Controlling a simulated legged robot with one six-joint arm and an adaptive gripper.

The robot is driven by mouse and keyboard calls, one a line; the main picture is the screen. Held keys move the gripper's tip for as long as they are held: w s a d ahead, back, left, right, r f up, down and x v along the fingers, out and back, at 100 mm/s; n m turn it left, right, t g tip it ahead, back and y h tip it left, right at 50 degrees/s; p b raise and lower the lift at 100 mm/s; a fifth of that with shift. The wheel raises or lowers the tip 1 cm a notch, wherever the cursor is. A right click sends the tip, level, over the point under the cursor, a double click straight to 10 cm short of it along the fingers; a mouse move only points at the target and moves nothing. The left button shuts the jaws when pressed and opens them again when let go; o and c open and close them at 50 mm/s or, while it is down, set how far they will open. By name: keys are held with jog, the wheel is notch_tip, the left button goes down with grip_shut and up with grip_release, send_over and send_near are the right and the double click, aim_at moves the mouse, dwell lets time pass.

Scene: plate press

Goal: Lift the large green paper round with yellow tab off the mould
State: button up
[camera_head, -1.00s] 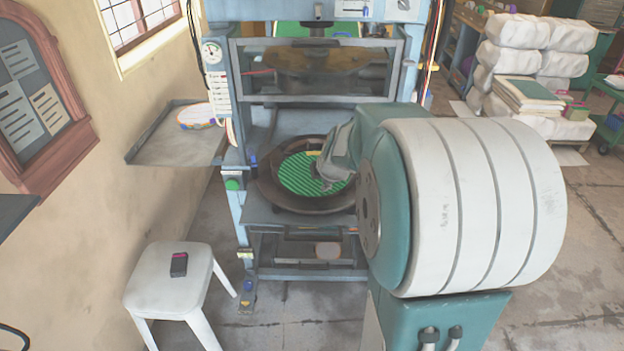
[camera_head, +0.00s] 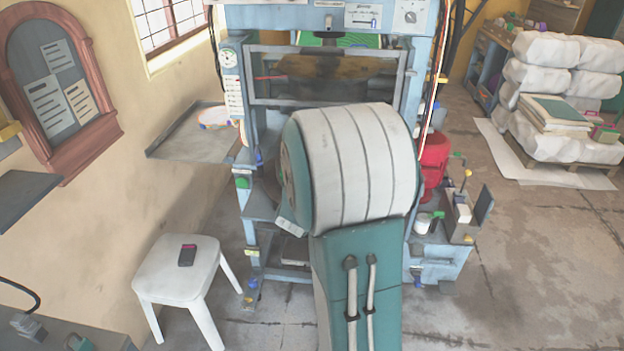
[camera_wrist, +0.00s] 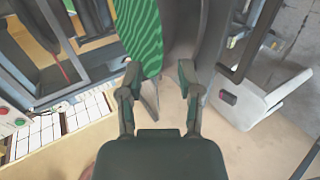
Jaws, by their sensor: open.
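The large green paper round (camera_wrist: 140,32) with darker stripes shows at the top of the wrist view, partly cut off by the frame. A grey-brown surface (camera_wrist: 182,28), seemingly the mould, shows beside it. My gripper (camera_wrist: 160,80) is open at the lower middle of the wrist view. Its left finger overlaps the near edge of the round in the picture; I cannot tell if they touch. No yellow tab can be made out.
The blue press frame (camera_head: 412,75) stands around the work area. A side shelf (camera_head: 185,150) holds a pale round item. A white stool (camera_head: 180,275) with a dark phone-like object (camera_head: 187,255) stands front left. Right of the press are a red container (camera_head: 434,160) and a blue bench (camera_head: 440,262).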

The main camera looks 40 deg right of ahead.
jog(key=shift+x, duration=3.15)
grip_shut()
